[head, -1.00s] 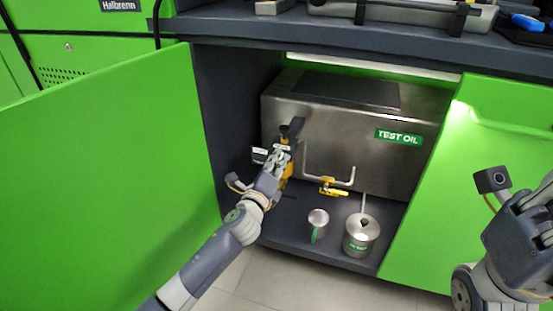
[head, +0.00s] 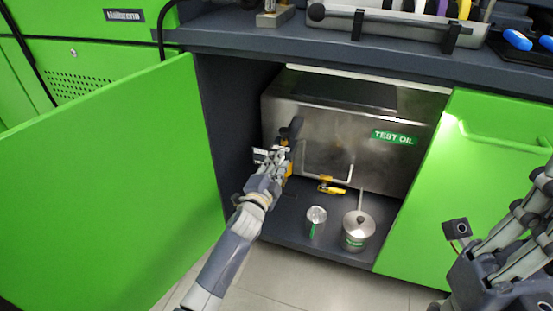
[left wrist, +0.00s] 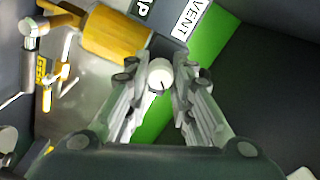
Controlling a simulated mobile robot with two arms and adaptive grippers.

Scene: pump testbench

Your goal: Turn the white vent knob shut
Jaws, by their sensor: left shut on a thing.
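The white vent knob (left wrist: 160,73) shows in the left wrist view as a round white cap between my left fingertips, below the VENT label (left wrist: 193,14). My left gripper (left wrist: 158,82) is shut on it, with a finger on each side. In the head view my left gripper (head: 274,165) is at the left front of the steel TEST OIL tank (head: 340,125) inside the cabinet. The knob is hidden there by the gripper. My right gripper (head: 525,220) is at the right edge, away from the tank, partly cut off; its jaw state is unclear.
A yellow valve handle (head: 328,188) sits at the tank's front. A small metal cup (head: 316,216) and a lidded can (head: 357,232) stand on the cabinet floor. Green doors flank the opening, left (head: 110,190) and right (head: 480,170).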

